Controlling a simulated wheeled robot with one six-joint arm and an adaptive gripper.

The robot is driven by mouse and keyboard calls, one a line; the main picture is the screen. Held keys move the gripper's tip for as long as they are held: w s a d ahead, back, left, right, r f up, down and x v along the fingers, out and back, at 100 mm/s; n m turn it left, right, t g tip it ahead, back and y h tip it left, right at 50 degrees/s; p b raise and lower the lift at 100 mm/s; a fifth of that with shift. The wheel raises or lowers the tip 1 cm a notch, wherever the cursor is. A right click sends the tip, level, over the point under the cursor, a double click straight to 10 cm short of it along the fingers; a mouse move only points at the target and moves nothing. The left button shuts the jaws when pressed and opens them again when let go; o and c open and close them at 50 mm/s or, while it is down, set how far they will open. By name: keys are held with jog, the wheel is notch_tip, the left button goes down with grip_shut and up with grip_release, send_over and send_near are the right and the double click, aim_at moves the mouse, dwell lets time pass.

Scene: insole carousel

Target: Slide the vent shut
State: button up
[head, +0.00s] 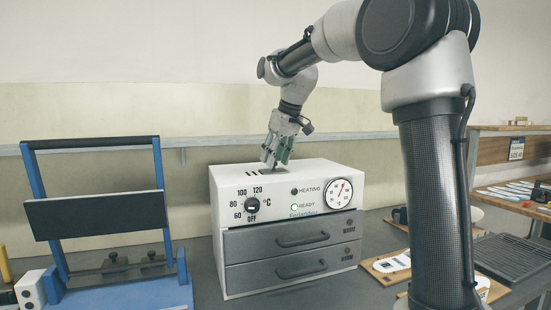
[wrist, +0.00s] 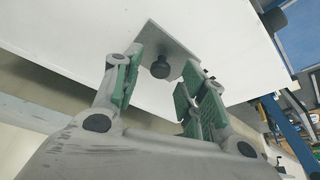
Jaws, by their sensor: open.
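The vent is on the top of a white heater box (head: 290,180). Its dark slots (head: 248,172) show on the top, left of a grey sliding plate (head: 272,171). In the wrist view the grey plate (wrist: 172,42) carries a dark round knob (wrist: 160,67). My gripper (head: 275,163) points down over the plate. In the wrist view my gripper (wrist: 164,68) is open, with its green-padded fingers on either side of the knob. I see gaps between the knob and both pads, so it is not gripped.
The box front has a dial (head: 252,205), a round gauge (head: 339,193) and two grey drawers (head: 290,236), both shut. A blue-framed press (head: 95,220) stands on the left. A wooden board with a pale insole (head: 392,262) lies on the right.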

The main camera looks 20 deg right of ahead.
jog(key=shift+w+f, duration=0.1)
jog(key=shift+f, duration=0.2)
grip_shut()
jog(key=shift+a, duration=3.2)
grip_release()
jog(key=shift+a, duration=0.1)
jog(key=shift+r, duration=0.1)
